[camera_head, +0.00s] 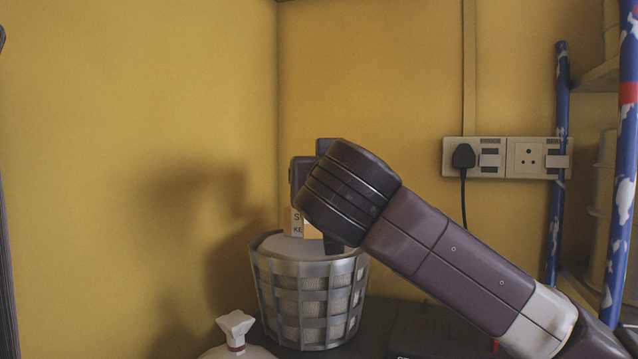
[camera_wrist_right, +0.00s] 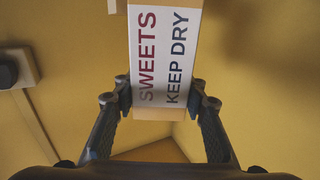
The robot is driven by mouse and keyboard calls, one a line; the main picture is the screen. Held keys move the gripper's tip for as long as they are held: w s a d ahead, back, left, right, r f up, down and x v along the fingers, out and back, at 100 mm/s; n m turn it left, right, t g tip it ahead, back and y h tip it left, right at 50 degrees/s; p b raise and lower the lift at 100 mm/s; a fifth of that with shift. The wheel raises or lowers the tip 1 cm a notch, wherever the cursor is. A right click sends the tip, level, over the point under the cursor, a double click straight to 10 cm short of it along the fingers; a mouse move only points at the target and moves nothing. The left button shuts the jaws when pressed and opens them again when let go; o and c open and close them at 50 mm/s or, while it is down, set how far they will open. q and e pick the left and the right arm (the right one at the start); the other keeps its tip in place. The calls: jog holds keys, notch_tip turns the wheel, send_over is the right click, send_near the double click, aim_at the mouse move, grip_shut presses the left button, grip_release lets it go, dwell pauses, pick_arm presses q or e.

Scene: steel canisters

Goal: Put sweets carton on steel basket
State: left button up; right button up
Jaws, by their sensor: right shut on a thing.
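The sweets carton (camera_wrist_right: 165,55) is white and orange with "SWEETS KEEP DRY" on it. In the right wrist view it sits between the two fingers of my right gripper (camera_wrist_right: 161,97), which is shut on it. In the head view a part of the carton (camera_head: 295,222) shows beside my right wrist, over the top of the steel basket (camera_head: 310,300). The basket is a metal lattice with a pale round top surface inside its rim. My arm hides much of the carton, so I cannot tell whether it touches that surface. My left gripper is not in view.
A white tied sack (camera_head: 235,330) stands left of the basket at the front. A socket panel with a black plug (camera_head: 463,157) is on the yellow wall. A shelf rack with blue posts (camera_head: 622,180) stands at the right. The left wall is bare.

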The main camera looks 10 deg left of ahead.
aim_at(309, 232)
notch_tip(309, 232, down, 2)
jog(key=shift+f, duration=0.25)
jog(key=o, duration=1.4)
